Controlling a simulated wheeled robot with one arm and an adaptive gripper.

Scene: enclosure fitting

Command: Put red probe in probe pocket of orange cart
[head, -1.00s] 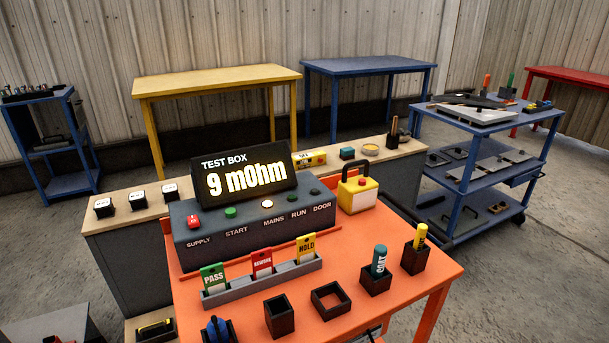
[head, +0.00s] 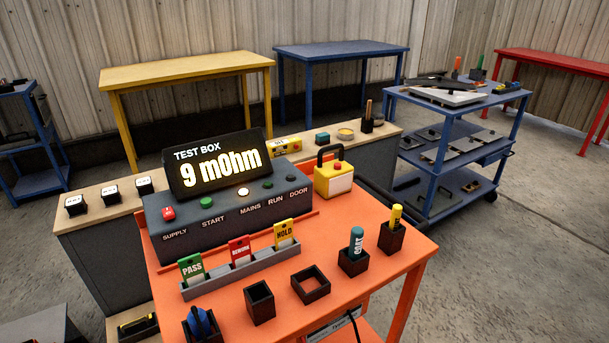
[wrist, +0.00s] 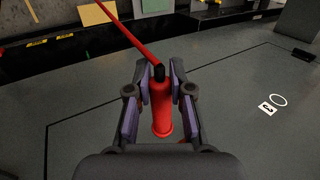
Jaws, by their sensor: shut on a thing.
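My gripper (wrist: 160,92) shows only in the wrist view, shut on the red probe (wrist: 161,108). The probe has a red cylindrical handle and a black end, and a red cable (wrist: 128,33) runs from it toward the upper left. The orange cart (head: 385,262) stands in the head view with several black open-topped pockets along its front. One square pocket (head: 260,303) and a wider, low one (head: 311,284) look empty. Others hold a blue item (head: 200,322), a teal item (head: 357,242) and a yellow item (head: 396,217). I cannot tell which is the probe pocket.
A test box (head: 215,172) reading 9 mOhm stands on the cart behind a grey card rack (head: 240,270). A yellow case (head: 333,179) sits beside it. A blue cart (head: 455,150) is at the right. Grey floor is clear at the lower right.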

